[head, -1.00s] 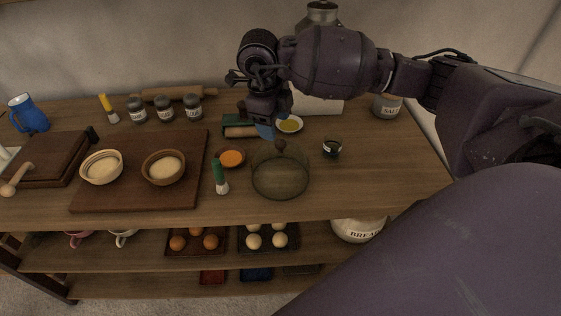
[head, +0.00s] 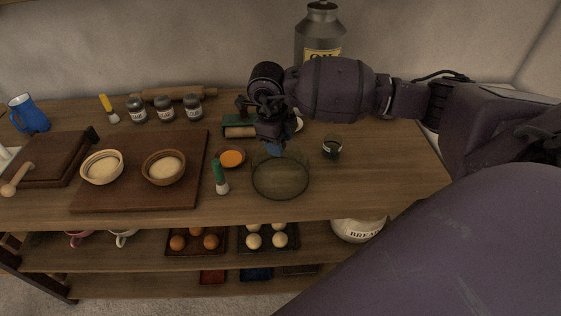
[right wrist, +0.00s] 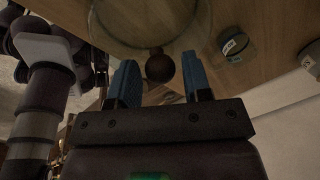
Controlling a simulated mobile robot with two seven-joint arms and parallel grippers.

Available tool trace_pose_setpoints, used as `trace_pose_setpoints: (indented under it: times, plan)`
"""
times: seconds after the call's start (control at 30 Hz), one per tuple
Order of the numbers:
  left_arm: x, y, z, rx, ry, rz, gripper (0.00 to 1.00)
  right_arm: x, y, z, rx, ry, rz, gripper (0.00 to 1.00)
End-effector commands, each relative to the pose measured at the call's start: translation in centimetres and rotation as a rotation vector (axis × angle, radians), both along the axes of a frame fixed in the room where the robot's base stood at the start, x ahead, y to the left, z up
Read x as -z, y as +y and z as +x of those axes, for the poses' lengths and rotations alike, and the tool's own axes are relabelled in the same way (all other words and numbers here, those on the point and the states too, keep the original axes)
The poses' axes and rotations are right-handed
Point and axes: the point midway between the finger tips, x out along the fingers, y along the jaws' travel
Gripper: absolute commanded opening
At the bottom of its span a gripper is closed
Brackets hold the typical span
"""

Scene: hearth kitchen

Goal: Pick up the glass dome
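The glass dome (head: 280,180) is clear and round and stands upright on the worktop, right of the green-handled brush. In the right wrist view its glass wall (right wrist: 150,30) fills the top, and its dark round knob (right wrist: 159,66) shows between the fingertips. My right gripper (head: 273,150) is at the top of the dome, above the glass, and hides the knob in the head view. In the right wrist view the blue fingers of my right gripper (right wrist: 158,75) are spread apart on either side of the knob, with gaps. My left gripper is not in view.
A green-handled brush (head: 220,178) and an orange bowl (head: 231,158) stand close left of the dome. A small dark jar (head: 332,148) stands to its right. A board (head: 140,197) with two bowls lies further left. The worktop's right part is clear.

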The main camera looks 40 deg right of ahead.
Motion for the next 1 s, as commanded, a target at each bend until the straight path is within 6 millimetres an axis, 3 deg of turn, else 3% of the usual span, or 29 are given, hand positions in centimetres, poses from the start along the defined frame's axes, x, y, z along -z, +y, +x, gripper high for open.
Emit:
trace_pose_setpoints:
  times: [0.03, 0.3, 0.73, 0.87, 1.0]
  plan:
    - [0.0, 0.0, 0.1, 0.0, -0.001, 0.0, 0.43, 0.0, 0.0, 0.0, 0.0, 0.0, 0.0, 0.37]
    - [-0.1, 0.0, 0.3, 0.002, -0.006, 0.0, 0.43, 0.0, 0.0, 0.0, 0.0, 0.0, 0.0, 0.0]
    - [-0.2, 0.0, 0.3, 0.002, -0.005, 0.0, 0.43, -0.7, 0.0, 0.1, -0.001, -0.004, 0.0, 0.0]
    - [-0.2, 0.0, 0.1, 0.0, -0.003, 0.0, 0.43, -2.3, 0.0, 0.1, -0.001, -0.005, 0.001, 0.0]
    - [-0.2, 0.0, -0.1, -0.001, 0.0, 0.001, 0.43, -5.3, 0.0, 0.1, 0.0, -0.007, -0.001, 0.0]
